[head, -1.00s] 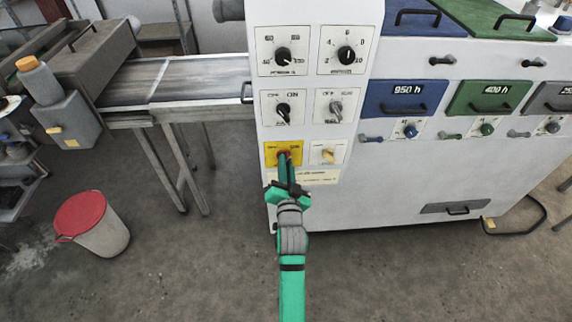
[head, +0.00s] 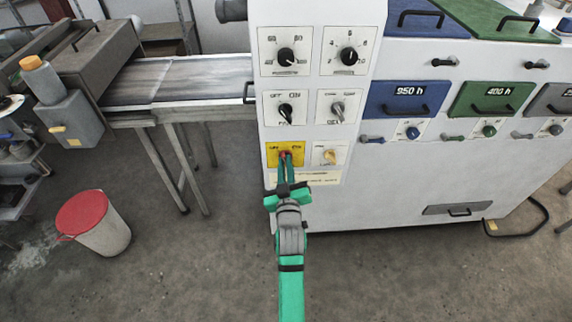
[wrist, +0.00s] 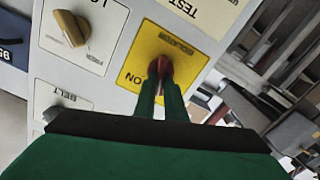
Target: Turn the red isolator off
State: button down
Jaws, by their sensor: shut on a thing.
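The red isolator (head: 284,155) is a red knob on a yellow plate (head: 271,148) on the white control panel. It also shows in the wrist view (wrist: 160,68), where the yellow plate (wrist: 188,45) carries the word "ON" beside the knob. My gripper (head: 286,160) reaches up to the knob from below, and its two green fingers are shut on it. In the wrist view the fingertips (wrist: 160,82) sit on both sides of the knob and hide part of it.
A cream knob (head: 330,156) sits on the plate just right of the isolator. Several black and grey knobs (head: 286,110) are above. A conveyor (head: 180,75) stands left, and a red-lidded bin (head: 82,212) is on the floor. Floor in front is clear.

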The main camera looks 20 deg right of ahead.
jog(key=n, duration=0.4)
jog(key=f+n, duration=0.1)
jog(key=n, duration=0.1)
jog(key=shift+a+n, duration=0.15)
jog(key=shift+n, duration=0.25)
dwell(1.0)
jog(key=c, duration=1.8)
grip_release()
jog(key=shift+r, duration=0.1)
jog(key=shift+r, duration=0.1)
jog(key=v, duration=1)
jog(key=shift+s+a, duration=0.15)
jog(key=shift+s, duration=0.1)
jog(key=shift+s, duration=0.2)
